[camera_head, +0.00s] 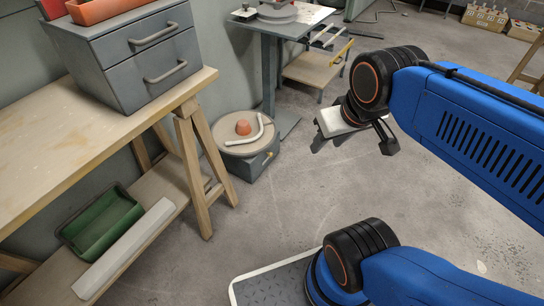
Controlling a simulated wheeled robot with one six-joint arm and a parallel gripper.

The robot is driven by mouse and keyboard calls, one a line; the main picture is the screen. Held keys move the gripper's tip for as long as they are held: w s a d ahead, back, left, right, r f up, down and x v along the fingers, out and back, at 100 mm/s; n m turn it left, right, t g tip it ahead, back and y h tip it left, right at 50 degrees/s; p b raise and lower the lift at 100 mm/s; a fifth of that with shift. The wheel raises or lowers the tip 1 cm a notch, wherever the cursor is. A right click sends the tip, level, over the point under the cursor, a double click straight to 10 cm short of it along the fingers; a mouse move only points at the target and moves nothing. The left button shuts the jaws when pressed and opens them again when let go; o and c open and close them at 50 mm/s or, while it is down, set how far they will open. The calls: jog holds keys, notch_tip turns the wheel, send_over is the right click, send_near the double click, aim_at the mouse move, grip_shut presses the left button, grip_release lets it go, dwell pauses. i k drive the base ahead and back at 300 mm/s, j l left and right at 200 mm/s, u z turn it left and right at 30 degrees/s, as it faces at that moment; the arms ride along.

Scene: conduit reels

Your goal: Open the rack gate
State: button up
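A low wooden rack (312,70) with grey metal rails stands on the floor at the top middle of the head view. A yellow bar (342,52) stands up at its right side. It may belong to the gate, but I cannot tell for sure or see how the gate stands. My gripper (362,140) hangs at the end of my blue arm, nearer to me than the rack and below it in the picture. A dark finger part shows at its right. A pale plate is beside it at left. The finger opening is not clear, and I see nothing held.
A wooden workbench (95,128) with a grey drawer unit (135,55) is at left. A green tray (101,222) lies on its lower shelf. A grey stand (270,28) and a round-topped reel box (250,160) stand behind. The floor in the middle is clear.

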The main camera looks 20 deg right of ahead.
aim_at(338, 56)
jog(key=i+l, duration=0.8)
jog(key=l, duration=0.15)
jog(key=i+l, duration=0.8)
jog(key=l, duration=0.15)
jog(key=i+l, duration=0.8)
jog(key=l, duration=0.15)
